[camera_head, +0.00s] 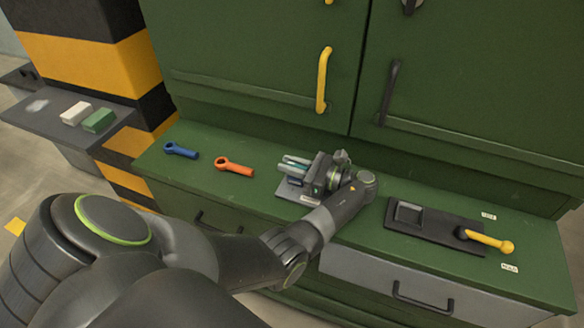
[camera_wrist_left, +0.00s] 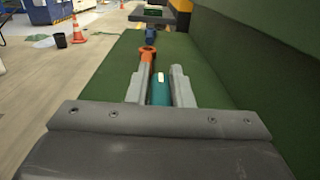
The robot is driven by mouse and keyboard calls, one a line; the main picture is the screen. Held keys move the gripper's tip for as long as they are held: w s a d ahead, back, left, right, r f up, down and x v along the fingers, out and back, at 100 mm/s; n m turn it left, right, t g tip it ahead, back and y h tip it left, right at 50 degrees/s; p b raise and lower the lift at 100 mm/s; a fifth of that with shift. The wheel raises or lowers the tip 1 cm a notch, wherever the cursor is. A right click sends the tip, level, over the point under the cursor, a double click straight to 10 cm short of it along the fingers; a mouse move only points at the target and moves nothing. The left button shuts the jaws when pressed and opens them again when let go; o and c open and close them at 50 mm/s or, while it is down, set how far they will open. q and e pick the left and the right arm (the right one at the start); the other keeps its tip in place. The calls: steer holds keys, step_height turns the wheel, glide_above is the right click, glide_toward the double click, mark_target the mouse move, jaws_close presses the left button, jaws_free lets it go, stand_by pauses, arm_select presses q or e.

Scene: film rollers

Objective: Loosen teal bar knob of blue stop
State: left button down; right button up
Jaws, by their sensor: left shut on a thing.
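My left gripper (camera_head: 294,164) reaches over the green bench top, with its fingers pointing left. In the left wrist view its two grey fingers (camera_wrist_left: 161,88) close around the teal bar knob (camera_wrist_left: 160,90), which lies lengthwise between them. A bit of teal also shows between the fingers in the head view. The blue stop (camera_head: 294,182) is mostly hidden under my gripper; a small blue part shows above a grey base plate (camera_head: 290,193). My right gripper is in neither view.
An orange wrench (camera_head: 235,167) and a blue wrench (camera_head: 180,150) lie to the left on the bench top (camera_head: 365,205). A black plate (camera_head: 430,225) with a yellow-handled lever (camera_head: 488,240) sits to the right. Green cabinet doors with a yellow handle (camera_head: 323,80) rise behind.

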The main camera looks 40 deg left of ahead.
arm_select(q)
steer(key=shift+n+g, duration=0.5)
steer(key=shift+g, duration=0.2)
steer(key=c, duration=1.4)
jaws_free()
steer(key=shift+o, duration=0.2)
